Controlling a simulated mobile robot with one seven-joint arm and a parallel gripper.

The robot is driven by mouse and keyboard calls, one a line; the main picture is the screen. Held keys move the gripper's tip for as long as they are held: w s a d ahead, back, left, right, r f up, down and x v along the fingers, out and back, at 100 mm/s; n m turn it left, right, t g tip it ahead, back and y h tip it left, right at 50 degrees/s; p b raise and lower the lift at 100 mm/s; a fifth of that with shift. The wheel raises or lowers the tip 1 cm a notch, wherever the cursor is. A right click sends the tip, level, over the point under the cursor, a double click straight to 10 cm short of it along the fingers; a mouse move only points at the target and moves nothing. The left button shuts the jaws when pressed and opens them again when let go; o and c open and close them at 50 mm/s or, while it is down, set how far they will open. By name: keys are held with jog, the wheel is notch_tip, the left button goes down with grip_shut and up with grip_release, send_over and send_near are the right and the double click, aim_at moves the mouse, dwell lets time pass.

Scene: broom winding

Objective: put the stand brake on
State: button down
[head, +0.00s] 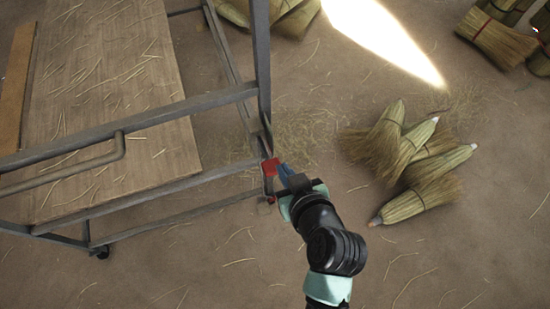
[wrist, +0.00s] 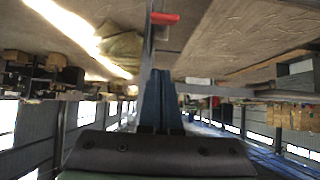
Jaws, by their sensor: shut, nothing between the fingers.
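The stand (head: 130,126) is a grey metal frame with a wooden board, at the left of the head view. A red brake lever (head: 270,166) sits at the foot of its near right corner post. It also shows as a red bar at the top of the wrist view (wrist: 164,18). My gripper (head: 282,170) has blue fingers, shut and empty, just right of the red lever. In the wrist view the shut fingers (wrist: 160,74) point toward the red bar, with a small gap in the picture. I cannot tell whether they touch the lever.
A caster (head: 102,252) shows under the stand's near left corner. Several straw brooms (head: 410,160) lie on the floor to the right, with more bundles (head: 497,38) at the far right. Loose straw litters the floor, which is otherwise open at the lower right.

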jog(key=p, duration=0.1)
send_over(274, 168)
jog(key=f, duration=0.6)
jog(key=shift+w+a, duration=0.15)
jog(key=shift+w, duration=0.25)
jog(key=f, duration=0.1)
jog(key=s+f, duration=0.1)
jog(key=f, duration=0.1)
jog(key=shift+s+d+f, duration=0.15)
jog(key=shift+d+f, duration=0.1)
jog(key=shift+f, duration=0.2)
